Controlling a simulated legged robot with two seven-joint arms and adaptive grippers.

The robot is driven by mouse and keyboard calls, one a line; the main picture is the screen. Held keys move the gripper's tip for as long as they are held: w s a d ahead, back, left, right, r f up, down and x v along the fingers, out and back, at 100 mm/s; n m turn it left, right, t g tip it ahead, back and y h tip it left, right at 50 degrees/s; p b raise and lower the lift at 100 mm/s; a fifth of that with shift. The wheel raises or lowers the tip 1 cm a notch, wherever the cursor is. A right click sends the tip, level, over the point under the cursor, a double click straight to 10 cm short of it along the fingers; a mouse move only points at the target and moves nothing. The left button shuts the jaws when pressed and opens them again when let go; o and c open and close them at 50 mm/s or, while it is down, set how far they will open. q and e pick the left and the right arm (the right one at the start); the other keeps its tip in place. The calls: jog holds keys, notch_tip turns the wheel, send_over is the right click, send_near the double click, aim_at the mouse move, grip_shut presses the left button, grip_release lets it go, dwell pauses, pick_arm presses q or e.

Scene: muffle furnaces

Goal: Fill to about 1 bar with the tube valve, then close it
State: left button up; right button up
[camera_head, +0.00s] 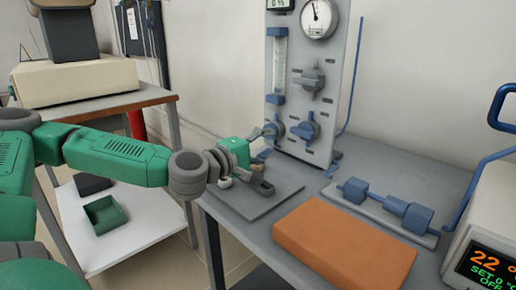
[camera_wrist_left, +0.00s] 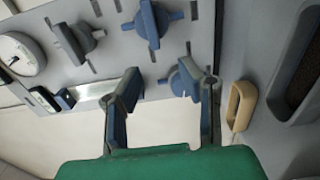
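A grey panel (camera_head: 341,85) carries a round gauge (camera_head: 319,18), whose needle points roughly up; its scale is too small to read. A grey valve knob (camera_head: 309,80) is below the gauge. A blue knob (camera_head: 306,130) is lower right, and another blue knob (camera_head: 273,130) is lower left. Which is the tube valve is not legible. My left gripper (camera_wrist_left: 166,88) is open and empty in front of the panel. In the left wrist view the lower-left blue knob (camera_wrist_left: 186,78) lies beyond the fingers, partly behind the right-hand finger; contact cannot be told. My right gripper is not in view.
A clear flow tube (camera_head: 280,65) is on the panel's left. An orange block (camera_head: 344,245) and a blue-ended fitting (camera_head: 385,205) lie on the grey table (camera_head: 425,180). A device with a display (camera_head: 490,262) stands at right. A green tray (camera_head: 105,215) is on a lower shelf.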

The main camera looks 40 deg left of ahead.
pick_arm(q)
jog(key=shift+s, duration=1.65)
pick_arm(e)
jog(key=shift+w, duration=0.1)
pick_arm(q)
jog(key=shift+f, duration=0.1)
